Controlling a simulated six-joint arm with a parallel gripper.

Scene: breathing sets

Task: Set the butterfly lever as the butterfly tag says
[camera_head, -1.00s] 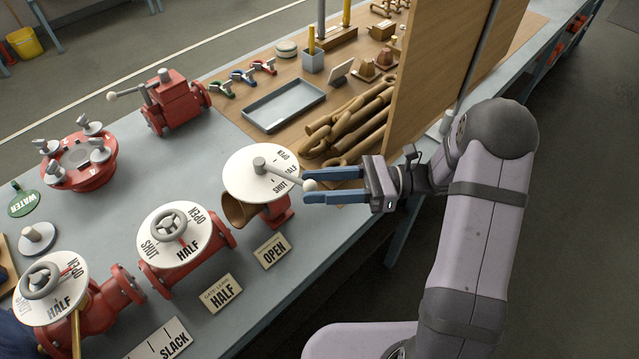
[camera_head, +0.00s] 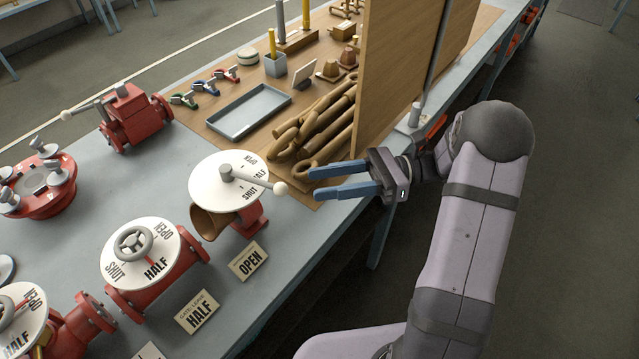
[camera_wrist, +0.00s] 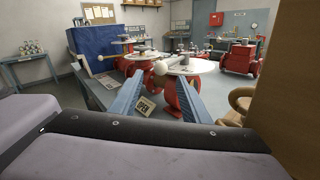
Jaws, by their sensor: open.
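The butterfly valve is a red body with a brown flared mouth (camera_head: 208,222) and a white dial (camera_head: 208,181) marked OPEN, HALF and SHUT. In the wrist view the knob (camera_wrist: 160,68) shows between the fingertips.
A gate valve (camera_head: 140,252) with a handwheel and a HALF tag (camera_head: 198,312) stands to the left. An upright wooden board (camera_head: 405,75) rises behind my gripper. Brown pipe pieces (camera_head: 318,125) and a grey tray (camera_head: 248,110) lie beyond. The aisle on the right is clear.

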